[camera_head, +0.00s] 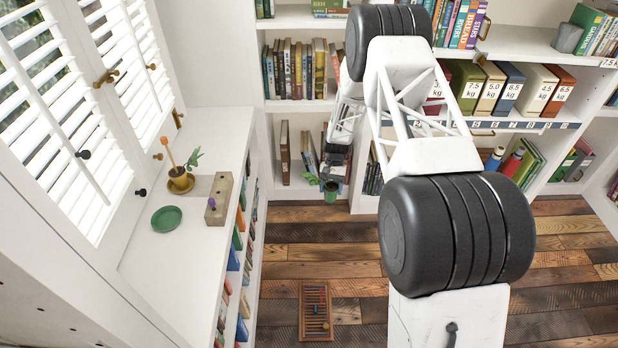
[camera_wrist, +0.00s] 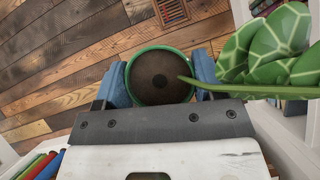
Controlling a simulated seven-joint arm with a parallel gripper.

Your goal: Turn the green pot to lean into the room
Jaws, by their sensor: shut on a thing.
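The green pot (camera_head: 331,193) hangs in the air over the floor, in front of the shelves. In the wrist view the pot (camera_wrist: 150,82) shows its green rim and dark soil from above. A stem leans from the soil to the right and large patterned green leaves (camera_wrist: 268,48) spread there. My gripper (camera_head: 335,178) is shut on the pot, one blue finger on either side in the wrist view (camera_wrist: 160,84). An empty green saucer (camera_head: 166,218) lies on the white sill (camera_head: 160,258), well left of my gripper.
Window shutters (camera_head: 60,115) border the sill on the left. Bookshelves (camera_head: 292,105) line the back. An abacus-like frame (camera_head: 316,310) lies on the plank floor.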

